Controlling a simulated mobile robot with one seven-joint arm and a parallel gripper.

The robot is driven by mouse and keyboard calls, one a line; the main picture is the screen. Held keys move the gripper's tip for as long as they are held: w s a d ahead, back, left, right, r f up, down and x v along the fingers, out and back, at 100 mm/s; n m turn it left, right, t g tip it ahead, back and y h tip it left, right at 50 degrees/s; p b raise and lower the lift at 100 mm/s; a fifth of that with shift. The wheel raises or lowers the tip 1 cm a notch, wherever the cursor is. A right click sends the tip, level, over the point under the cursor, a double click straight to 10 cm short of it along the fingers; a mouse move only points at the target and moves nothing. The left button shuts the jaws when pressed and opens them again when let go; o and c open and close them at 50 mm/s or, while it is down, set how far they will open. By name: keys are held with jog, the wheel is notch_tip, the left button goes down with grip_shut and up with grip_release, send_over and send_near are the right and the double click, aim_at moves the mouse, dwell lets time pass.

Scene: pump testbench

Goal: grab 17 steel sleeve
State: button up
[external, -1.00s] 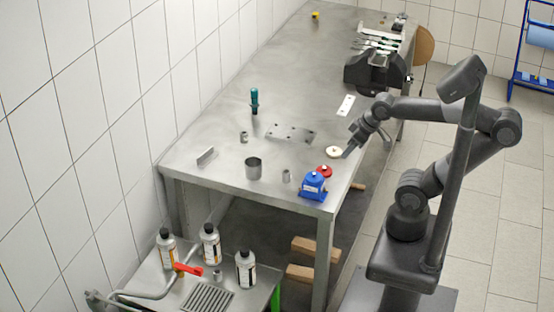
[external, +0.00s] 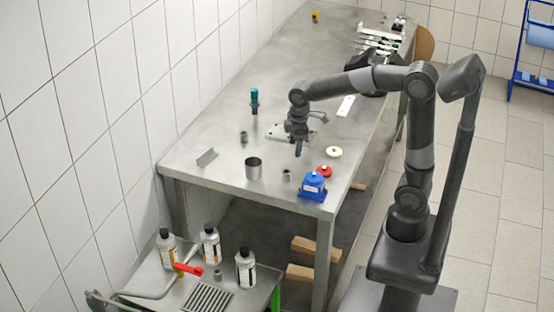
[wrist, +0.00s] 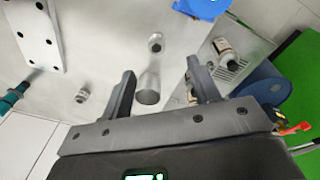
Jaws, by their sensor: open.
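A small grey steel sleeve (external: 287,175) stands on the bench left of the blue pump part; it also shows in the wrist view (wrist: 155,42). A wider steel cylinder (external: 253,169) stands to its left and appears between my fingers' outlines in the wrist view (wrist: 148,88). Another small steel piece (external: 243,137) stands farther back, also in the wrist view (wrist: 83,95). No number is readable, so I cannot tell which is 17. My gripper (external: 298,150) is open and empty, pointing down above the bench, behind the small sleeve. Its fingers (wrist: 161,68) show apart in the wrist view.
The blue pump part (external: 313,186), red piece (external: 325,171) and pale disc (external: 334,152) sit right of the sleeve. A drilled plate (external: 277,131) lies behind my gripper, with a teal-handled tool (external: 254,100) beyond. An angle bracket (external: 207,157) is at left. Several bottles stand on the lower cart.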

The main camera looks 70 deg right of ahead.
aim_at(287, 172)
jog(key=shift+n+g, duration=0.5)
jog(key=shift+n, duration=0.2)
jog(key=w+f, duration=0.1)
jog(key=w, duration=0.1)
jog(key=w+f, duration=0.1)
jog(key=f, duration=0.1)
jog(key=shift+w+f, duration=0.2)
jog(key=shift+w, duration=0.15)
jog(key=f, duration=1)
jog(key=shift+s+f, duration=0.2)
jog(key=shift+f, duration=0.05)
jog(key=shift+c, duration=0.6)
jog(key=c, duration=1.1)
